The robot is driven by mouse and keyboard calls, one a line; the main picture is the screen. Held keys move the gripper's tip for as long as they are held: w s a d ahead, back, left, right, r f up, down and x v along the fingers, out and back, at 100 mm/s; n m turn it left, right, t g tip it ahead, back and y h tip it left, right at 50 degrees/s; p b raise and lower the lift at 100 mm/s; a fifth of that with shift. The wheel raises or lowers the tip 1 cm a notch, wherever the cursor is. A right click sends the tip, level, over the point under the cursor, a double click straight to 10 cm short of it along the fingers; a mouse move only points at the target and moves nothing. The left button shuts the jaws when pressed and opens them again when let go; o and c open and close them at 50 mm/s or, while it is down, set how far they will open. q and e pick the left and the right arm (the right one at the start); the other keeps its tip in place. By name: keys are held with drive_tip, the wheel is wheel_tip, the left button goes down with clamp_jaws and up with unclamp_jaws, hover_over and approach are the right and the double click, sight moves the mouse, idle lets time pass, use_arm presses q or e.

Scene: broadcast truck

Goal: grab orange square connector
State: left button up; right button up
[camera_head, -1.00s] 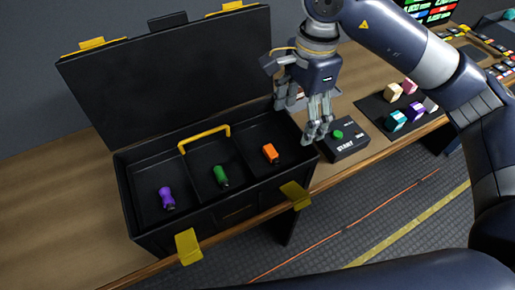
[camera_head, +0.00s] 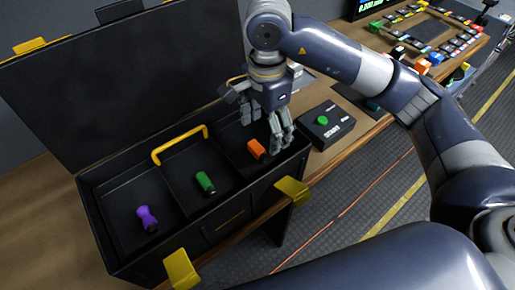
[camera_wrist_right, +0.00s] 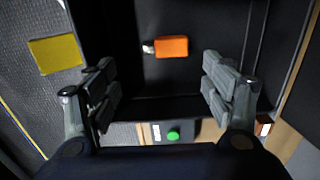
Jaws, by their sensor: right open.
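The orange square connector (camera_head: 256,148) lies in the right compartment of the open black toolbox (camera_head: 222,222). In the right wrist view the connector (camera_wrist_right: 172,46) lies flat on the compartment floor, with its small metal end pointing left. My right gripper (camera_head: 277,152) is open and empty above the right end of the toolbox, just right of the connector in the head view. In the right wrist view its spread fingers (camera_wrist_right: 160,90) stand left and right, with the connector beyond the fingertips and between their lines. My left gripper is not in view.
A green connector (camera_head: 205,183) lies in the middle compartment and a purple one (camera_head: 147,218) in the left. A yellow handle (camera_head: 180,143) rises at the dividers. A black box with a green button (camera_head: 322,120) stands right of the toolbox. The raised lid stands behind.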

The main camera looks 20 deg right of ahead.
sight(258, 149)
drive_tip(key=shift+w+a+f, duration=0.15)
drive_tip(key=shift+a+f, duration=0.05)
drive_tip(key=shift+f, duration=0.3)
drive_tip(key=shift+a+f+p, duration=0.2)
drive_tip(key=shift+f+p, duration=0.15)
drive_tip(key=shift+p, duration=0.05)
drive_tip(key=f, duration=0.1)
drive_tip(key=f+p, duration=0.1)
drive_tip(key=f, duration=0.1)
drive_tip(key=shift+a+f+p, duration=0.2)
drive_tip(key=shift+a+p, duration=0.1)
drive_tip(key=shift+w+f, duration=0.1)
drive_tip(key=shift+f, duration=0.4)
drive_tip(key=c, duration=1.1)
